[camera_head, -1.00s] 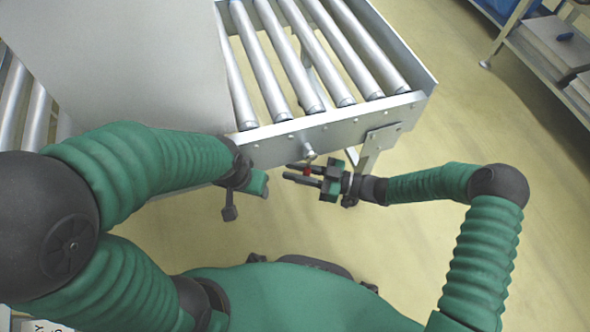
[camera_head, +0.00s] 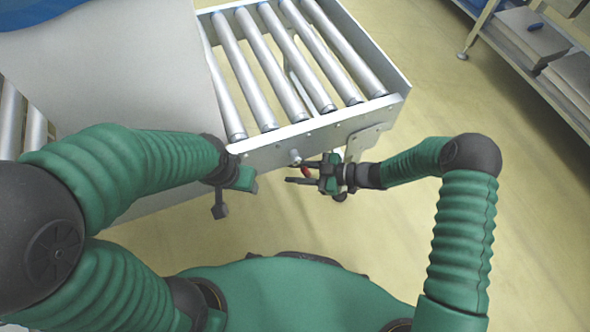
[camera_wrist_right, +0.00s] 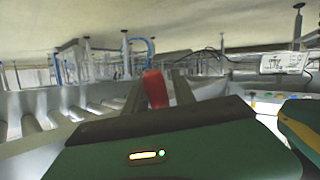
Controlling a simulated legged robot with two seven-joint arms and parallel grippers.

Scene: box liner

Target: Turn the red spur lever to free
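The red spur lever (camera_head: 307,170) sits below the metal knob (camera_head: 295,157) on the end of the roller conveyor. My right gripper (camera_head: 294,172) is at the lever, with its two dark fingers apart and the lever between them. In the right wrist view the red lever (camera_wrist_right: 155,88) stands between the fingers (camera_wrist_right: 156,92), tilted slightly, with narrow gaps that make contact hard to judge. My left gripper (camera_head: 246,180) hangs beside the conveyor's corner, left of the lever; its fingers are not clear.
The roller conveyor (camera_head: 325,130) ends just above my right gripper, with a bracket and leg close by. A shelf rack (camera_head: 520,60) is at the upper right. The floor between is clear.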

